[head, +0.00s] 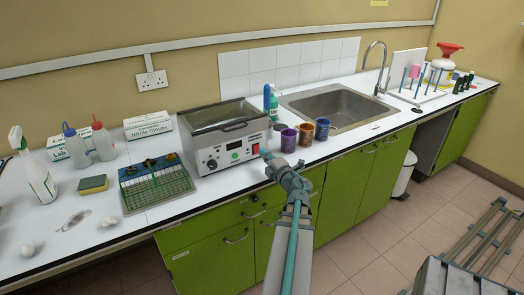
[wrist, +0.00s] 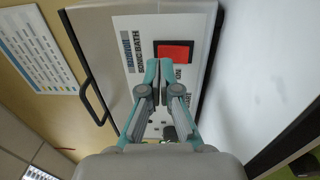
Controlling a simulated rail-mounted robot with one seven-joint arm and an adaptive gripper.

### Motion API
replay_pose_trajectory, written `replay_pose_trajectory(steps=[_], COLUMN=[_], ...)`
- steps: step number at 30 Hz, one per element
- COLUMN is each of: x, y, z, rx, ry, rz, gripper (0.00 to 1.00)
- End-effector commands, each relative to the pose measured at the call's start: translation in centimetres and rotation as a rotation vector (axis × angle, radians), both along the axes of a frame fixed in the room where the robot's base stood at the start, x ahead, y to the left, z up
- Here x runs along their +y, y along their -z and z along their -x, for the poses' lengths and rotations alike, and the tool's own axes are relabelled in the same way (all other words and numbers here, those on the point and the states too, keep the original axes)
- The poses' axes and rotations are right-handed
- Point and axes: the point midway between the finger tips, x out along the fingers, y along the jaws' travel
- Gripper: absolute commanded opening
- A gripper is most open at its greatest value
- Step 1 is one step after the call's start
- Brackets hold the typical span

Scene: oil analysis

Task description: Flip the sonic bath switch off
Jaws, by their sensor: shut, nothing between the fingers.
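The sonic bath (head: 208,160) is a grey box with a clear lid on the counter, its front panel facing out. Its red switch (head: 255,148) is at the right end of the panel. In the wrist view the view is turned sideways; the red switch (wrist: 174,52) shows beside the "sonic bath" label (wrist: 128,48). My gripper (head: 266,155) is in front of the panel's right end, close to the switch. In the wrist view my gripper (wrist: 151,72) is shut and empty, its tips just beside the switch. I cannot tell whether they touch the panel, or which way the switch is set.
Purple, orange and blue tins (head: 305,135) stand right of the bath, before the sink (head: 335,105). A green rack tray (head: 155,182) sits to its left, with a sponge (head: 93,184) and bottles beyond. Green cupboards (head: 215,255) lie below the counter edge.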

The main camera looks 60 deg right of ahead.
Motion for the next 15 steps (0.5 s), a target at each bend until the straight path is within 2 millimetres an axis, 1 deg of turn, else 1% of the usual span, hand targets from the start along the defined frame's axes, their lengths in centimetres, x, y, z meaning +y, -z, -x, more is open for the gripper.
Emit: replay_pose_trajectory(steps=[1,3,8,10,15], x=[1.0,1.6,3.1,2.7,2.7], y=[-0.5,-0.3,-0.9,-1.5,-1.4], z=[1.0,2.4,5.6,5.5,5.7], rx=[0.000,0.000,0.000,0.003,0.005], ry=[-0.002,-0.001,0.000,-0.005,-0.010], rz=[-0.001,0.001,0.000,-0.004,-0.006], gripper=[0.00,0.00,0.00,0.00,0.00])
